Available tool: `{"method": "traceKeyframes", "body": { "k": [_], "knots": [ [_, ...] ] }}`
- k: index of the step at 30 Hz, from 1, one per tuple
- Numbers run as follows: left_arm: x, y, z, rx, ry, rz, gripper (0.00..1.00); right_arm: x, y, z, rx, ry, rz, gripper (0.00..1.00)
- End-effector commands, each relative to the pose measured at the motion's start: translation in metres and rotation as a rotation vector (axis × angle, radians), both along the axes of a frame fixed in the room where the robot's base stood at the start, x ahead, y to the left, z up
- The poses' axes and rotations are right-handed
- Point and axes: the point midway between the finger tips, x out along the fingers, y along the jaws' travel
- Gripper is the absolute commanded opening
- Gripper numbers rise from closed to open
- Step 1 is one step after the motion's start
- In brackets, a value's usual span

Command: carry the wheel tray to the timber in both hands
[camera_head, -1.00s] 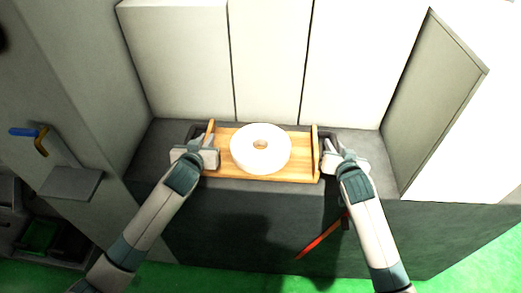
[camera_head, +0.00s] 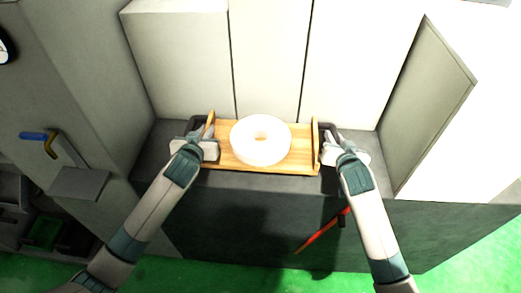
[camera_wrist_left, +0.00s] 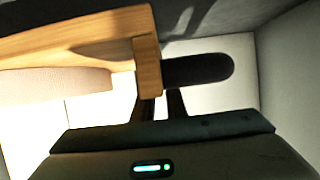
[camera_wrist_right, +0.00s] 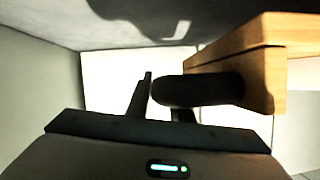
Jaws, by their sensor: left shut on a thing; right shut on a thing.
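The wooden wheel tray (camera_head: 304,158) has raised end boards and dark end handles. A thick white grinding wheel (camera_head: 260,153) lies flat in its middle. My left gripper (camera_head: 207,136) is shut on the tray's left handle, which shows dark in the left wrist view (camera_wrist_left: 205,69). My right gripper (camera_head: 333,141) is shut on the right handle, shown in the right wrist view (camera_wrist_right: 200,89). The tray looks about level, a little above the dark grey ledge. I cannot make out the timber in any view.
White cabinet panels (camera_head: 266,60) stand close behind the tray. A grey slanted panel (camera_head: 432,105) closes off the right. The dark grey ledge (camera_head: 152,165) has a front drop to the green floor (camera_head: 480,250). A red bar (camera_head: 322,231) shows below.

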Motion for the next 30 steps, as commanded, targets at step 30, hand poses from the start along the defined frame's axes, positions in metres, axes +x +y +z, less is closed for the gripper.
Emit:
{"method": "traceKeyframes", "body": {
  "k": [30],
  "knots": [
    [0.002,0.0,-0.004,-0.001,-0.012,-0.001,0.0,0.002,0.0,-0.005,0.001,-0.01,0.001,0.0]
  ]
}}
